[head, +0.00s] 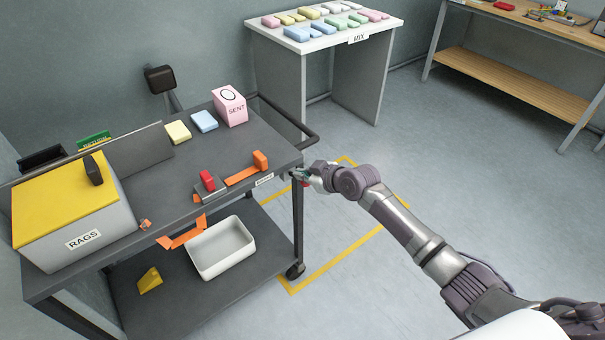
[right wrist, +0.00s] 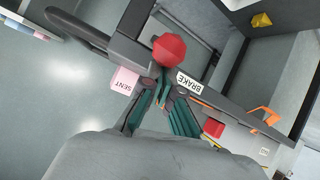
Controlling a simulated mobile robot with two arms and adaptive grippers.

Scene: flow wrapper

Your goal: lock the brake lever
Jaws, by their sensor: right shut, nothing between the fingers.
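The brake lever's red knob (right wrist: 168,50) shows in the right wrist view, at the cart's edge close by a white BRAKE label (right wrist: 190,83). In the head view that label (head: 264,180) is on the front edge of the dark cart (head: 240,148), near its right corner. My right gripper (head: 303,176) is beside that corner. Its teal-padded fingers (right wrist: 160,84) are shut and empty, with the tips just short of the knob; I cannot tell whether they touch it. The lever's arm is mostly hidden. My left gripper is not in view.
The cart top holds a RAGS box (head: 85,240), a pink SENT box (head: 230,106), a red block (head: 208,180) and orange strips. A white bin (head: 222,250) is on its lower shelf. Yellow tape (head: 340,256) marks the floor. Floor to the right is clear.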

